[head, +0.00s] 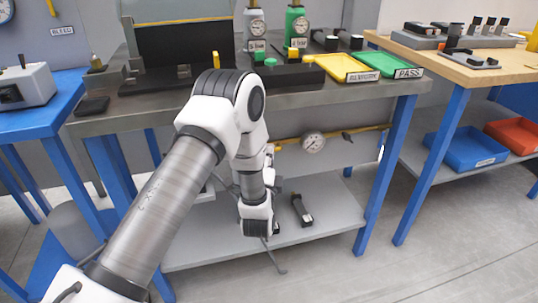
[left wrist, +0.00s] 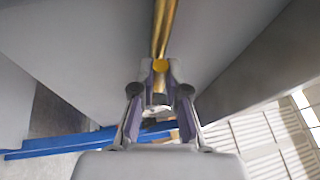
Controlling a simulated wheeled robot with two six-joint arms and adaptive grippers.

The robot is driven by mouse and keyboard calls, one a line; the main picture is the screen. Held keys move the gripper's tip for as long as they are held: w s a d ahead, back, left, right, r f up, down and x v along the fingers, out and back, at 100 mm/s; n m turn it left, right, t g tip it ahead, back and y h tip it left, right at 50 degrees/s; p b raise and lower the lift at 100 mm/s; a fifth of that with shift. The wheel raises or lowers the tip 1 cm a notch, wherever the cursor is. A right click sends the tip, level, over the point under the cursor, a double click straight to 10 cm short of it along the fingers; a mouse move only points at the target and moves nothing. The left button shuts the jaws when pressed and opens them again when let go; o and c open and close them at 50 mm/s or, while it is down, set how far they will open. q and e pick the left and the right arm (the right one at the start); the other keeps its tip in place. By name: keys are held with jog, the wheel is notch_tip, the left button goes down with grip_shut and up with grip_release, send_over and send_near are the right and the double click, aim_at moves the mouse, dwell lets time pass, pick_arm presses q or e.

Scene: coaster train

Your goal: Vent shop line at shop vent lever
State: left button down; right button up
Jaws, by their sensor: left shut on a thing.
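A brass-yellow pipe (head: 290,141) with a round white gauge (head: 313,142) runs along the wall below the grey bench. A small dark and yellow fitting (head: 347,136) sits right of the gauge. In the left wrist view the pipe (left wrist: 167,25) runs up from behind a round yellow knob-like end (left wrist: 160,66), which looks like the vent lever. My left gripper (left wrist: 160,84) has its fingers closed in at this lever. In the head view my own arm hides the fingers and the lever, so the lever's angle cannot be told. My right gripper is not in view.
Above is the grey bench top (head: 340,92) with a yellow tray (head: 340,66), a green tray (head: 385,62) and gauged bottles. A lower shelf (head: 335,216) holds a dark object (head: 301,210). Blue bench legs (head: 385,165) stand at the sides. The floor at right is clear.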

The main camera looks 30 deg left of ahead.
pick_arm(q)
jog(key=shift+f, duration=0.15)
jog(key=w+d+f+n+g+y+b, duration=0.1)
jog(key=n+g+y+b, duration=0.1)
jog(key=n, duration=0.6)
jog(key=w+f+n+g+y+b, duration=0.1)
jog(key=n+g+y+b, duration=0.1)
jog(key=n, duration=0.6)
jog(key=w+d+f+n+g+y+b, duration=0.1)
jog(key=n+g+y+b, duration=0.2)
jog(key=n+y, duration=0.3)
jog(key=shift+d+n+b, duration=0.3)
jog(key=shift+n, duration=1.2)
jog(key=c, duration=1.2)
grip_release()
